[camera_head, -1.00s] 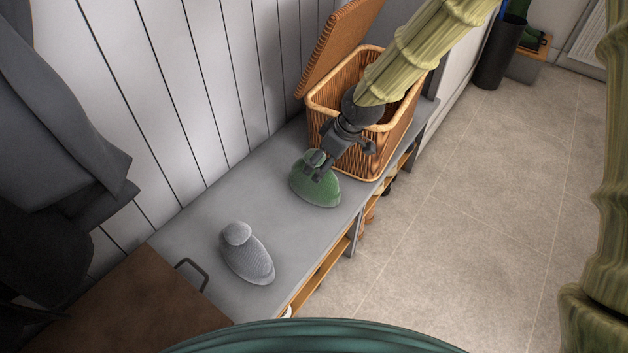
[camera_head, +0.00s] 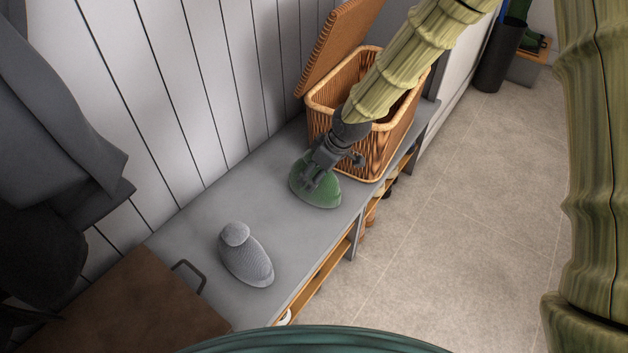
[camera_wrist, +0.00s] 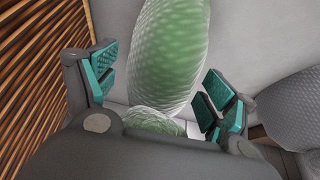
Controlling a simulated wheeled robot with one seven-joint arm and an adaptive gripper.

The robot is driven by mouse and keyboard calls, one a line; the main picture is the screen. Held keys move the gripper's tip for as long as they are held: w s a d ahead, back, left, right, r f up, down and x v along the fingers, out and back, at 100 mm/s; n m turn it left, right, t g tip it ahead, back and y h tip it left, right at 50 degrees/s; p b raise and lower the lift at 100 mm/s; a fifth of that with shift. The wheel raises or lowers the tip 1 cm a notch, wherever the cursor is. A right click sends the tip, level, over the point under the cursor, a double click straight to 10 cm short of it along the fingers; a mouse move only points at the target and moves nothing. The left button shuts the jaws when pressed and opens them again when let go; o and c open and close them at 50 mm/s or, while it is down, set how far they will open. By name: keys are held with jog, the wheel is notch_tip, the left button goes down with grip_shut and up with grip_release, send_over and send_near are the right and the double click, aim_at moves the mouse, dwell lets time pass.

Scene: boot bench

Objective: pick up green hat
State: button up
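The green hat (camera_head: 323,194) lies on the grey bench top, just in front of the wicker basket. It has a rounded knitted body and a pompom. My gripper (camera_head: 310,184) is over the pompom end of the hat in the head view. In the wrist view, the hat (camera_wrist: 168,55) lies between the two teal-padded fingers of my gripper (camera_wrist: 160,98), which are spread apart with gaps to the hat. The pompom (camera_wrist: 153,120) is partly hidden by my gripper's body.
An open wicker basket (camera_head: 320,112) stands behind the hat, close to my arm. A grey hat (camera_head: 246,256) lies on the bench (camera_head: 190,225) to the left. A brown case (camera_head: 130,305) with a handle is at the near left. The wall runs behind the bench.

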jog(key=c, duration=0.7)
jog(key=shift+r, duration=0.1)
